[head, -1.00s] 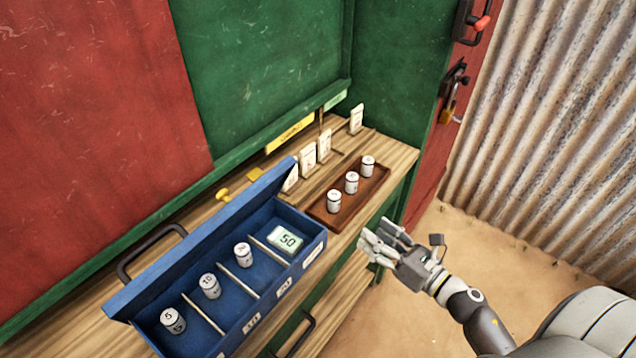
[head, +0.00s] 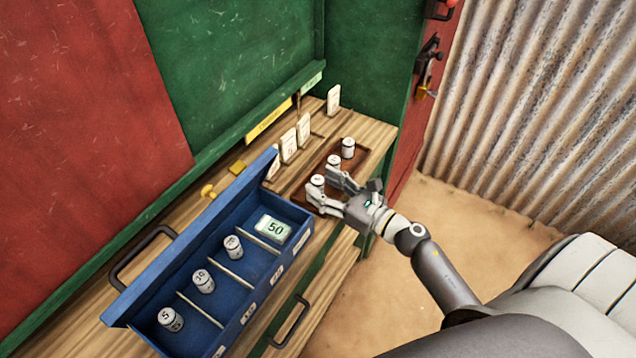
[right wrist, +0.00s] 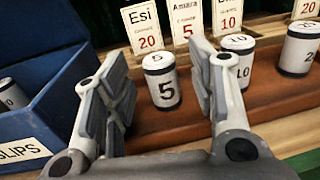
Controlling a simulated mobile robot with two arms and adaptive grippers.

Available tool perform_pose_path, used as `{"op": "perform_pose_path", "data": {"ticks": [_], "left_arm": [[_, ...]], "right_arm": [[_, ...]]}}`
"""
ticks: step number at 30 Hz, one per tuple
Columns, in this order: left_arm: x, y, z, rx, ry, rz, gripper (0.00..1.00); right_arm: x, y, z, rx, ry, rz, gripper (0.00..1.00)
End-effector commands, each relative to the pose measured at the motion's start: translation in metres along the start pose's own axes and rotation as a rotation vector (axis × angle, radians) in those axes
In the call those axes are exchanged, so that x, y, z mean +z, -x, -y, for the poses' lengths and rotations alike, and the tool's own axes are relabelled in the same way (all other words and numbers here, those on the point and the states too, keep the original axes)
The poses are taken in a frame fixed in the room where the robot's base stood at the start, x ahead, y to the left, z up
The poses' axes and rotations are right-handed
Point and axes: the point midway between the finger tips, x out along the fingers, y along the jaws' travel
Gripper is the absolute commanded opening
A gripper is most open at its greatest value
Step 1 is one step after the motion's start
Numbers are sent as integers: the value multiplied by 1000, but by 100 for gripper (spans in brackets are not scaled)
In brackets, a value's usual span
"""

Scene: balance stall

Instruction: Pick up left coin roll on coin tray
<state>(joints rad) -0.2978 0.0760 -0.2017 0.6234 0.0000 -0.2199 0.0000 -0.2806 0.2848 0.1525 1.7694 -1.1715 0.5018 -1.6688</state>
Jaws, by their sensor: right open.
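The brown coin tray (head: 323,158) holds three white coin rolls with dark bands in a row. The left coin roll (head: 317,182), marked 5, also shows in the right wrist view (right wrist: 163,86), upright on the tray. The middle roll (right wrist: 241,62) is marked 10, and the right roll (head: 348,147) stands at the far end. My right gripper (head: 327,187) is open at the tray's near side. In the right wrist view its open fingers (right wrist: 160,68) frame the left roll, with gaps on both sides. My left gripper is out of view.
An open blue box (head: 248,322) with dividers stands left of the tray, holding several rolls and a green 50 note bundle (head: 273,229). Name cards (head: 289,145) stand behind the tray. The middle roll is close beside my right finger.

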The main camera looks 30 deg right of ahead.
Motion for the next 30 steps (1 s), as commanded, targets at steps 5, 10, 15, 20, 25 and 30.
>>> {"op": "perform_pose_path", "data": {"ticks": [5, 10, 15, 20, 25, 30], "left_arm": [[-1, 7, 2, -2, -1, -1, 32], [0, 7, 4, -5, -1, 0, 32], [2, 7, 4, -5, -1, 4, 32], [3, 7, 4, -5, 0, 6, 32], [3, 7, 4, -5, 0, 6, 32], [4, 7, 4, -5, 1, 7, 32]], "right_arm": [[1, -19, 0, -1, -1, 1, 51], [0, -23, 0, -1, -1, -1, 51], [0, -22, 0, -1, -1, 0, 45], [0, -22, 0, -1, -1, 0, 24], [0, -22, 0, -1, -1, 0, 2], [1, -22, 0, -1, -1, 1, 0]]}}
